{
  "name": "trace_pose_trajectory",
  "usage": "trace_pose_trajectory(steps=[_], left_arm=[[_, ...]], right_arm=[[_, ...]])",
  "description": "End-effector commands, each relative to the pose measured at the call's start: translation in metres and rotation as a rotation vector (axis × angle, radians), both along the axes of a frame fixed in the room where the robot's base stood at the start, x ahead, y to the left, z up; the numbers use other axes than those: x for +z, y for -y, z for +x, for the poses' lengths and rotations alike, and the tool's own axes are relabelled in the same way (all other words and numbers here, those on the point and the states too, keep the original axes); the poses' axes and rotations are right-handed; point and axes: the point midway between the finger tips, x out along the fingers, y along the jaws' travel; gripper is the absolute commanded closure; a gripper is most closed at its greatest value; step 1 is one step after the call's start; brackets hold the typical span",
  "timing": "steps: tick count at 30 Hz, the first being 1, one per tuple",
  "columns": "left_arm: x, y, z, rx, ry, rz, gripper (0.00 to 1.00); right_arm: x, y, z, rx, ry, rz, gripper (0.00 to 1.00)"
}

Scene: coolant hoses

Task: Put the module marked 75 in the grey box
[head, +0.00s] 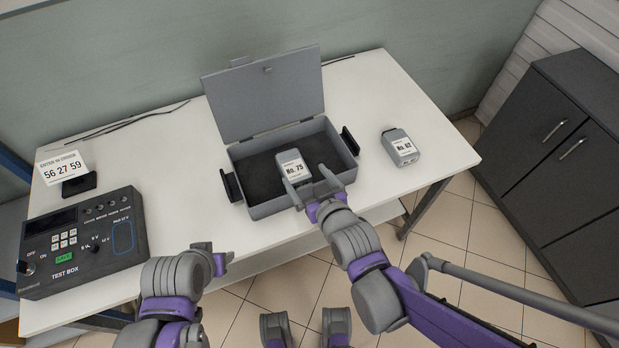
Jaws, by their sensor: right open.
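The grey box (273,209) stands on the white table with its lid (265,97) raised at the back. The module marked No. 75 (291,158) is inside the box, in its right half, label facing up. My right gripper (308,182) is open at the box's front right, its fingers over the front rim and close to the module's near end. I cannot tell whether a finger touches the module. My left gripper (222,262) is over the table's front edge, left of the box; its fingers are too unclear to judge.
A second module, marked No. 62 or similar (400,147), lies on the table right of the box. A black test box (82,243) and a card reading 56 27 59 (62,168) are at the left. A dark cabinet (560,150) stands at the right.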

Motion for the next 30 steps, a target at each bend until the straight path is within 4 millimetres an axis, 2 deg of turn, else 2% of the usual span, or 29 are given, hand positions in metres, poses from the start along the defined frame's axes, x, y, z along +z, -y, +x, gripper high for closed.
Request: trace_pose_trajectory(steps=[4,11,14,15,17,21,24,27,30], left_arm=[[0.003,0.000,0.000,0.000,0.001,0.000,0.50],[0.004,0.000,0.000,0.000,0.001,0.000,0.50],[0.004,0.000,0.000,0.000,0.001,0.000,0.50],[0.004,0.000,0.000,0.000,0.001,0.000,0.50],[0.004,0.000,0.000,0.000,0.001,0.000,0.50],[0.003,0.000,0.000,0.000,0.001,0.000,0.50],[0.003,0.000,0.000,0.000,0.001,0.000,0.50],[0.003,0.000,0.000,0.000,0.001,0.000,0.50],[0.004,0.000,0.000,0.000,0.001,0.000,0.50]], right_arm=[[0.004,0.004,-0.010,0.000,0.000,0.000,0.00],[0.004,0.006,-0.013,-0.004,-0.006,-0.001,0.00],[-0.001,0.021,-0.018,-0.030,-0.067,-0.021,0.00],[-0.005,0.033,-0.023,-0.053,-0.114,-0.033,0.00],[-0.013,0.055,-0.036,-0.094,-0.208,-0.057,0.00],[-0.029,0.105,-0.082,-0.201,-0.452,-0.101,0.00],[-0.035,0.130,-0.117,-0.265,-0.597,-0.116,0.00],[-0.037,0.143,-0.142,-0.306,-0.693,-0.123,0.00],[-0.038,0.148,-0.154,-0.323,-0.736,-0.125,0.00]])
